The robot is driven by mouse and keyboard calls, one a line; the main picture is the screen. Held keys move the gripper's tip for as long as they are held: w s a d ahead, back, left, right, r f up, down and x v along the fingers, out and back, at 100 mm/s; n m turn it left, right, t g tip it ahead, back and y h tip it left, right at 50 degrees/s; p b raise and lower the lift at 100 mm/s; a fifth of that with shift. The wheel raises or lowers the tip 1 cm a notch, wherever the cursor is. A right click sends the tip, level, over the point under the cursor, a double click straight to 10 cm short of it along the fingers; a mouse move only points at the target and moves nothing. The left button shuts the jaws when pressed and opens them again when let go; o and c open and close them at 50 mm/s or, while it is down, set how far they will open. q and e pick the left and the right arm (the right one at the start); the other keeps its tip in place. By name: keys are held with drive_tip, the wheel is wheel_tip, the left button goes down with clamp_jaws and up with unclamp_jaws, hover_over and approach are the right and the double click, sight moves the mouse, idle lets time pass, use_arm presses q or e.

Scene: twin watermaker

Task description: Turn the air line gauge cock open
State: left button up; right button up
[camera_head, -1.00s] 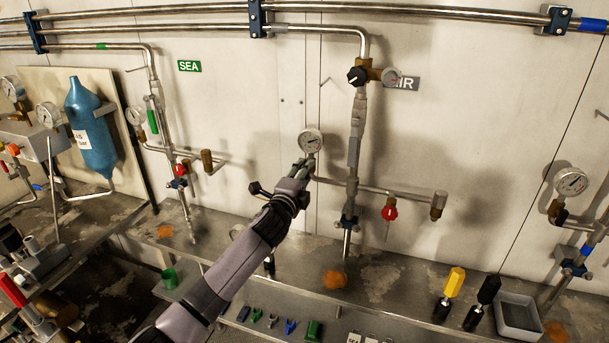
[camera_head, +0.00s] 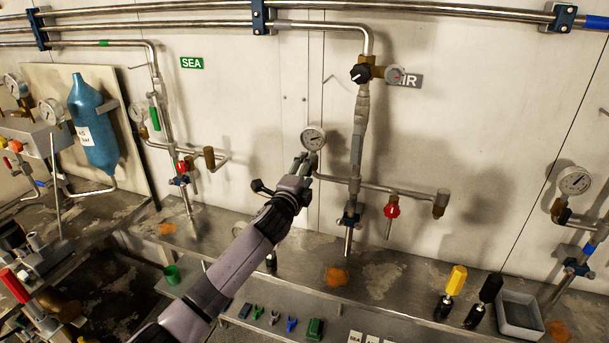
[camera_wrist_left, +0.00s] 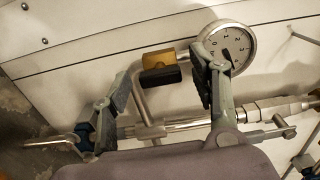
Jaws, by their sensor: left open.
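The air line gauge (camera_head: 313,138) is a round white dial on the pipework left of the vertical air pipe. My left gripper (camera_head: 304,163) is just below it in the head view and hides the gauge cock there. In the left wrist view the gauge (camera_wrist_left: 232,50) is at upper right, partly behind one finger. The gauge cock, a brass body with a black handle (camera_wrist_left: 162,76), shows between the open fingers of my left gripper (camera_wrist_left: 160,70). No contact between fingers and handle is visible. My right gripper is not in view.
The vertical air pipe (camera_head: 357,135) and a red-handled valve (camera_head: 391,211) are right of my gripper. The sea line pipework (camera_head: 168,125) is to the left. A metal shelf (camera_head: 400,285) runs below, with yellow and black-handled tools (camera_head: 456,281) and a grey tray (camera_head: 520,319).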

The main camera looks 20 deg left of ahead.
use_arm(q)
drive_tip(key=s, duration=1.2)
drive_tip(key=shift+a, duration=0.25)
drive_tip(key=s+a+f+n+g, duration=0.1)
drive_tip(key=s+f+n+g, duration=0.1)
drive_tip(key=f, duration=0.8)
drive_tip(key=s+a+f+n+g+y, duration=0.1)
drive_tip(key=s+f+n+g, duration=0.1)
drive_tip(key=f, duration=0.9)
drive_tip(key=s+a+f+n+g, duration=0.2)
drive_tip(key=f, duration=0.8)
drive_tip(key=s+f+n+g, duration=0.45)
drive_tip(key=s+f, duration=1.15)
drive_tip(key=f, duration=0.4)
drive_tip(key=s+d+f+n+g, duration=0.1)
drive_tip(key=s+f, duration=0.4)
drive_tip(key=s, duration=0.6)
drive_tip(key=s+d+f+n+g, duration=0.1)
drive_tip(key=s+f, duration=0.4)
drive_tip(key=s, duration=0.7)
drive_tip(key=s+d+f+n+g, duration=0.1)
drive_tip(key=s+f+n+g, duration=0.2)
drive_tip(key=s, duration=0.9)
wheel_tip(320, 180, down, 2)
drive_tip(key=shift+s+d+f+g, duration=0.15)
drive_tip(key=shift+d+g, duration=0.25)
drive_tip(key=shift+g, duration=0.35)
